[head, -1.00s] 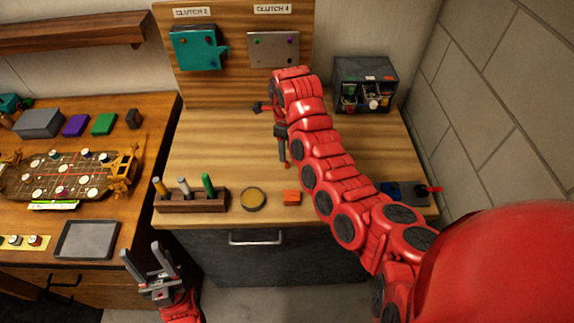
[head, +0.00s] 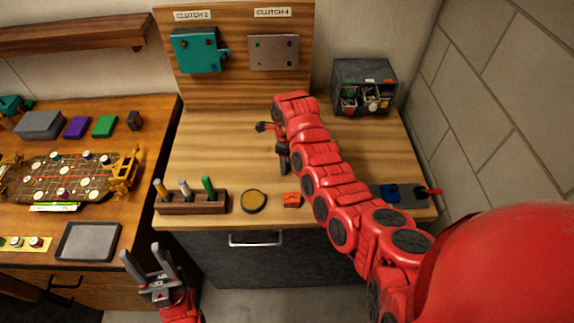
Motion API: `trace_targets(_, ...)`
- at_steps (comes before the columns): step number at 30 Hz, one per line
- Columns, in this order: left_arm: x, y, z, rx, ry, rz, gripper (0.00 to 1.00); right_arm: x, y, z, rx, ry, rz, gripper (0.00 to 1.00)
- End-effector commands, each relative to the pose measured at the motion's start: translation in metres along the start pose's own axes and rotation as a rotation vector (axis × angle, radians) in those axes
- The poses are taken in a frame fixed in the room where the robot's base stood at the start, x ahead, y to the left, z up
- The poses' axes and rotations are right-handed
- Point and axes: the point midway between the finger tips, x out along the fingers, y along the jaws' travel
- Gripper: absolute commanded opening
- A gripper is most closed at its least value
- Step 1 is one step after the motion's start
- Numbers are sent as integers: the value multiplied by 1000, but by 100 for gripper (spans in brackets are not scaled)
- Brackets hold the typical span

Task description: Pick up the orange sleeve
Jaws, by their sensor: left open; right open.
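The orange sleeve (head: 291,200) is a small orange block-like piece near the front edge of the wooden bench (head: 330,205), right of a round amber dish (head: 254,201). My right gripper (head: 285,174) points down over the bench, just behind the sleeve and apart from it in the picture. It is open and seen edge-on, partly hidden by its own wrist. My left gripper (head: 148,262) is open and empty, in front of the bench and low in the picture.
A wooden holder (head: 192,204) with three coloured-handle tools stands left of the dish. A dark tray (head: 405,195) with blue and red items lies at the right front. A parts drawer box (head: 363,86) stands at the back right. The bench's middle left is clear.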

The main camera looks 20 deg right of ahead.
Motion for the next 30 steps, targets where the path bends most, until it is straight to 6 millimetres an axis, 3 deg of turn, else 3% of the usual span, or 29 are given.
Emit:
trace_targets(2, 0, 0, 0, 0, 0, 0, 50, 0, 0, 0, 0, 0, 0, 50)
trace_targets(10, 0, 0, 0, 0, 0, 0, 50, 0, 0, 0, 0, 0, 0, 1)
trace_targets(24, -1, 0, 0, 0, 0, 0, 50, 0, 0, 0, -1, 0, 0, 0)
trace_targets(30, -10, 0, 2, 0, 0, 0, 50, -11, 0, 1, -1, -1, -1, 0)
